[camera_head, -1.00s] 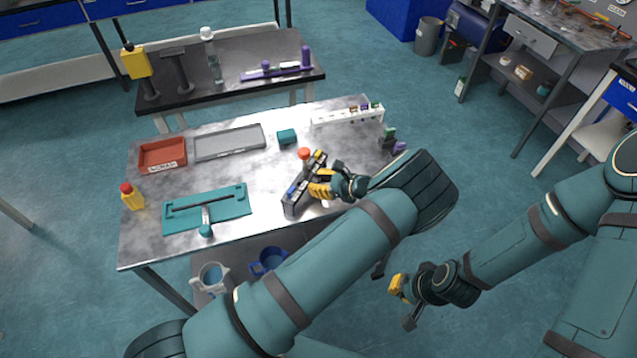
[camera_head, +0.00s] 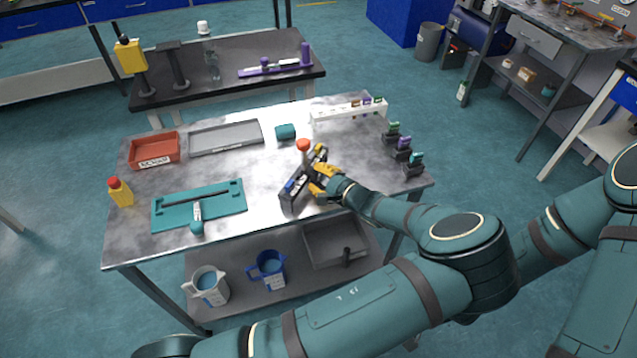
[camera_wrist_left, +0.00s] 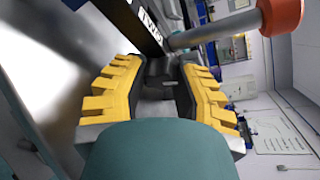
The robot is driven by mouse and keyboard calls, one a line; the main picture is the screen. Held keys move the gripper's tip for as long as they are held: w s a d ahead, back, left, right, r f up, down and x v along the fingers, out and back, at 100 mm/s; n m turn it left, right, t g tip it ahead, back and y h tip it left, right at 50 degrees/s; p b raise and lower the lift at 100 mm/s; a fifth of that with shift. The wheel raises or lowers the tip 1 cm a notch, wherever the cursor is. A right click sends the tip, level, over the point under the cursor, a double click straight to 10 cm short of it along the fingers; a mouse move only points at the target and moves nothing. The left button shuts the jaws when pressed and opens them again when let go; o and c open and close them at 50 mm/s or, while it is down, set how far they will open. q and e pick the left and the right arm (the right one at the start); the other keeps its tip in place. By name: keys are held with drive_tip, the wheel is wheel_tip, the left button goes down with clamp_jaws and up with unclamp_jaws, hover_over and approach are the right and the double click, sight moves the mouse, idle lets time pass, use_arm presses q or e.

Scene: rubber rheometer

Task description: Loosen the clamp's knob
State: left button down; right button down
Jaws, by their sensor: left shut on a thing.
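A dark clamp-like device (camera_head: 289,193) stands on the steel table, with an upright rod topped by an orange-red cap (camera_head: 303,145). In the left wrist view, the rod and its orange-red cap (camera_wrist_left: 281,15) pass at the upper right, beside a black bar with white lettering (camera_wrist_left: 146,17). My left gripper (camera_head: 325,182) is at the right side of the device. Its yellow ridged fingers (camera_wrist_left: 160,85) are on either side of a dark grey piece, apparently the clamp's knob, mostly hidden between them. My right gripper is not visible.
A teal tray (camera_head: 168,219), a yellow bottle (camera_head: 121,192), a red bin (camera_head: 153,150) and a grey tray (camera_head: 225,138) lie to the left. A white rack (camera_head: 349,111) is behind. Small pieces with coloured tops (camera_head: 403,148) stand near the right edge.

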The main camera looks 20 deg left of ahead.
use_arm(q)
drive_tip(key=shift+f+n+t+b, duration=0.1)
drive_tip(key=shift+n+t+b, duration=0.4)
drive_tip(key=shift+n+b, duration=0.4)
drive_tip(key=c, duration=0.6)
unclamp_jaws()
drive_tip(key=shift+d, duration=0.1)
